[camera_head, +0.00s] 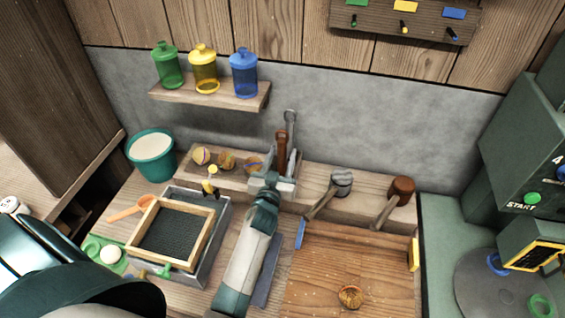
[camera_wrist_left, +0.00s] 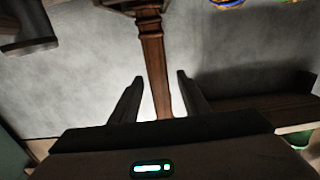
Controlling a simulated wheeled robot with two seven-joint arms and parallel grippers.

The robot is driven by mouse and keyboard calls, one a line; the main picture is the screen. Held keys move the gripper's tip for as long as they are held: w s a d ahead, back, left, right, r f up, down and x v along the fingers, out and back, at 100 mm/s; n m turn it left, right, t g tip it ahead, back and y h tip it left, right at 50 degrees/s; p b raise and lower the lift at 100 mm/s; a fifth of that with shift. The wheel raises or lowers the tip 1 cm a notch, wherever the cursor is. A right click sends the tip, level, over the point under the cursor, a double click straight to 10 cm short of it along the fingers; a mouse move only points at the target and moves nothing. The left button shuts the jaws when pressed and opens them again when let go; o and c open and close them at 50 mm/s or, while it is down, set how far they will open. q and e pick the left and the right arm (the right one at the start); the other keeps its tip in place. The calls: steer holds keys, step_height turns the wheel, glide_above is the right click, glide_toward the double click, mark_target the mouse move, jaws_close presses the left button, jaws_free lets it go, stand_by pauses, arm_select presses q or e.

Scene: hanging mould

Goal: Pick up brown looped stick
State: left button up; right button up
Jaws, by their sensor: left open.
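The brown looped stick (camera_head: 281,146) stands upright in a small grey holder (camera_head: 288,184) at the back of the bench. My left gripper (camera_head: 271,179) reaches up to the front of this holder. In the left wrist view the brown stick (camera_wrist_left: 155,60) runs between the two fingers of my open left gripper (camera_wrist_left: 160,77), with a gap on both sides. One end of the stick is hidden behind the gripper body, and I cannot make out its loop. My right gripper is not in view.
A grey tool (camera_head: 290,118) stands close behind the stick. Several round pieces (camera_head: 227,159) lie left of the holder. A wooden-framed sieve (camera_head: 176,234) is left of my arm.

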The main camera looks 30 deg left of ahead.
arm_select(q)
steer(key=shift+w+f, duration=0.1)
steer(key=shift+c, duration=0.7)
jaws_close()
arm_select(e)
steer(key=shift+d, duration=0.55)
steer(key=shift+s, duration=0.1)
